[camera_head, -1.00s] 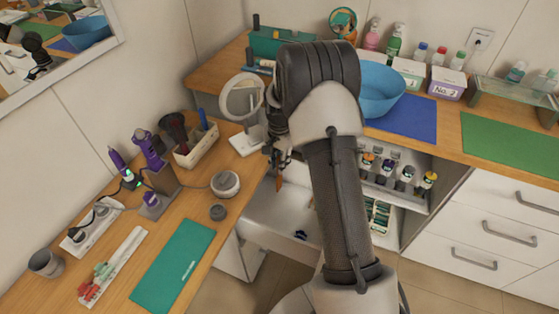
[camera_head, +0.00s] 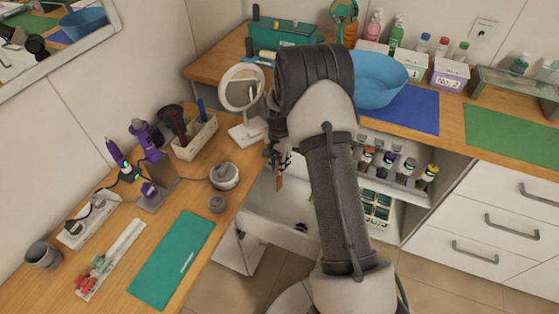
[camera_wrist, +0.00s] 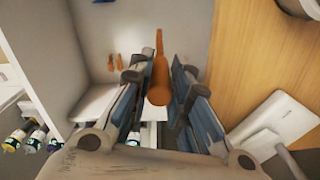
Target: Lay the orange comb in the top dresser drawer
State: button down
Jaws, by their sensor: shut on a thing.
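My gripper (camera_head: 279,163) is shut on the orange comb (camera_head: 280,183), which hangs below the fingers over the open top dresser drawer (camera_head: 260,203). In the wrist view the comb (camera_wrist: 159,82) sits between the two finger pads of my gripper (camera_wrist: 160,78), its thin end pointing away from the wrist. The pale drawer floor (camera_wrist: 185,30) lies beyond it, with a gap that I cannot measure. My arm hides the drawer's right part in the head view.
A round mirror (camera_head: 243,90) stands on the wooden top beside my gripper. A shelf of small bottles (camera_head: 397,166) is right of my arm.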

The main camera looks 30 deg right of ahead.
aim_at(279, 183)
jog(key=shift+f, duration=5.6)
jog(key=c, duration=1.4)
grip_release()
